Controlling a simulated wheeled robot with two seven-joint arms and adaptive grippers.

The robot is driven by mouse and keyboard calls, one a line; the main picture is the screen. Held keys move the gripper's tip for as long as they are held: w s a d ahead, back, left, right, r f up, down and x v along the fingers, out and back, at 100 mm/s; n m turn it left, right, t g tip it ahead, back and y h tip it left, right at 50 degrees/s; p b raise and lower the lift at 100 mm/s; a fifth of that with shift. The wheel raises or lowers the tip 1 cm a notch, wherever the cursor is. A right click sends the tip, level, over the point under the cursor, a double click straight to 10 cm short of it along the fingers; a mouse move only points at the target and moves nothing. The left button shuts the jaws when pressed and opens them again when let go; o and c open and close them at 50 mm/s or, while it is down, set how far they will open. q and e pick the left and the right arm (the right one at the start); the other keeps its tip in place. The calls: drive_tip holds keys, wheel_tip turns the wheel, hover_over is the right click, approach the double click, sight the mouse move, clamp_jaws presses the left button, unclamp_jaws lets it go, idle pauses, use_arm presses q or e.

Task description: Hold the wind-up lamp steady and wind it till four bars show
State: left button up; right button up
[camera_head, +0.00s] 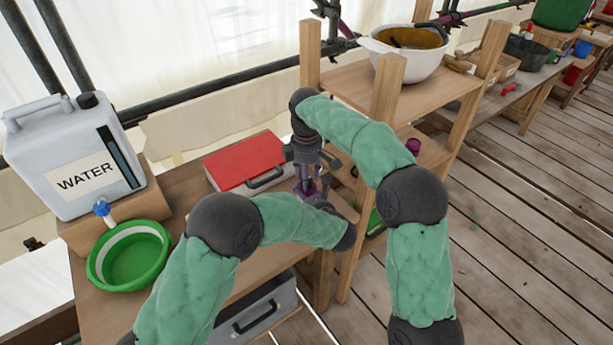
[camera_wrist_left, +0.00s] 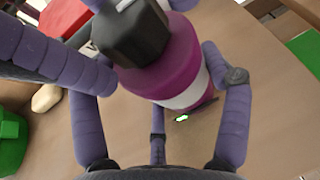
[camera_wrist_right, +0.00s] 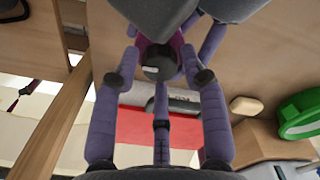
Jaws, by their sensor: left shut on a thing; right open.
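The wind-up lamp, magenta with a white band (camera_wrist_left: 180,75) and a dark cap, is between the fingers of my left gripper (camera_wrist_left: 160,95), which is shut on it above the wooden table. A small green-and-white mark (camera_wrist_left: 182,119) shows by the lamp's lower edge; I cannot read any bars. In the right wrist view, my right gripper (camera_wrist_right: 160,85) is open, its fingers spread around a dark round part (camera_wrist_right: 160,65) with magenta beside it. In the head view, both grippers meet at the table's right end, my right gripper (camera_head: 306,165) above the left, and largely hide the lamp.
A red-lidded case (camera_head: 243,158) lies just behind the grippers. A white water container (camera_head: 75,155) stands at left over a green basin (camera_head: 130,257). A wooden shelf post (camera_head: 385,90) rises close on the right, with a white pot (camera_head: 404,52) on the shelf.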

drive_tip(key=shift+f, duration=0.25)
clamp_jaws()
drive_tip(key=shift+m, duration=1.6)
unclamp_jaws()
drive_tip(key=shift+r, duration=0.1)
